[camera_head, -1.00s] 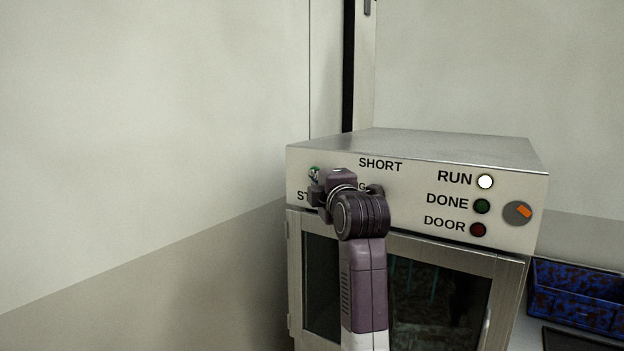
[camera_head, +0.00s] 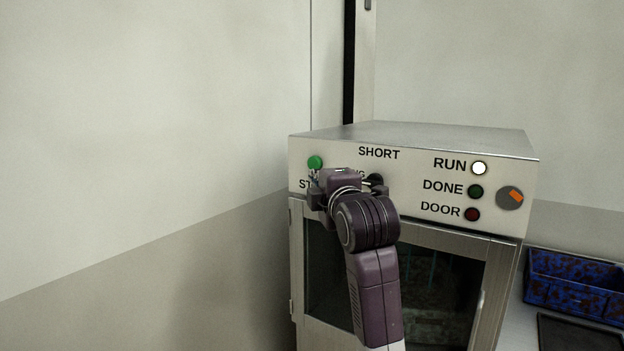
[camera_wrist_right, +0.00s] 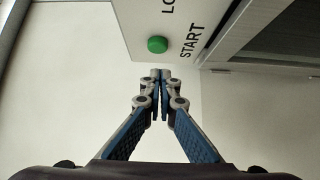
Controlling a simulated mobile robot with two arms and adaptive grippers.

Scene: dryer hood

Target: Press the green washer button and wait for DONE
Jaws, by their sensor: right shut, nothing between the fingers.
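The green button (camera_head: 315,162) is on the left of the washer's front panel (camera_head: 420,170), and it also shows in the right wrist view (camera_wrist_right: 157,44) beside the word START. My right gripper (camera_head: 313,183) is in front of the panel, just below the button in the head view. In the wrist view its shut, empty fingertips (camera_wrist_right: 160,75) point toward the button, with a small gap in the picture. The RUN lamp (camera_head: 479,168) is lit white. The DONE lamp (camera_head: 475,191) is dark green and looks unlit. The DOOR lamp (camera_head: 472,214) is dark red. My left gripper is not in view.
The washer door (camera_head: 440,285) with its dark window is shut below the panel. A knob with an orange mark (camera_head: 509,197) is at the panel's right. A blue speckled bin (camera_head: 575,280) stands at the right. A wall (camera_head: 150,130) is close on the left.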

